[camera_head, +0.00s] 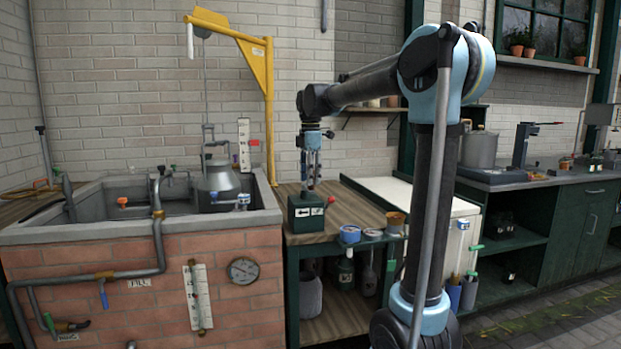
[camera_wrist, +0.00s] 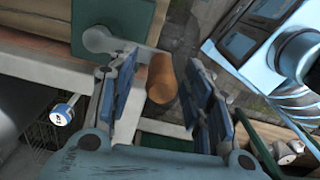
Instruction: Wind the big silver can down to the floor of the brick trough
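The big silver can (camera_head: 222,182) hangs upright from the yellow hoist (camera_head: 255,45) over the brick trough (camera_head: 150,295). Its lower part is hidden behind the trough's front rim. A green winch box (camera_head: 305,212) with white labels stands on the wooden bench right of the trough. My gripper (camera_head: 311,183) points down at the box. In the wrist view my gripper (camera_wrist: 163,105) is open, with blue finger pads on either side of a brown wooden crank handle (camera_wrist: 162,78). Gaps show between the handle and both pads. The handle's crank joins the green box (camera_wrist: 118,22).
A white scale (camera_head: 244,145) with a red marker stands behind the can. Taps and pipes line the trough. Small tins (camera_head: 350,234) sit at the bench's front right edge. A pale cabinet (camera_head: 440,215) stands right of the bench, partly behind my arm.

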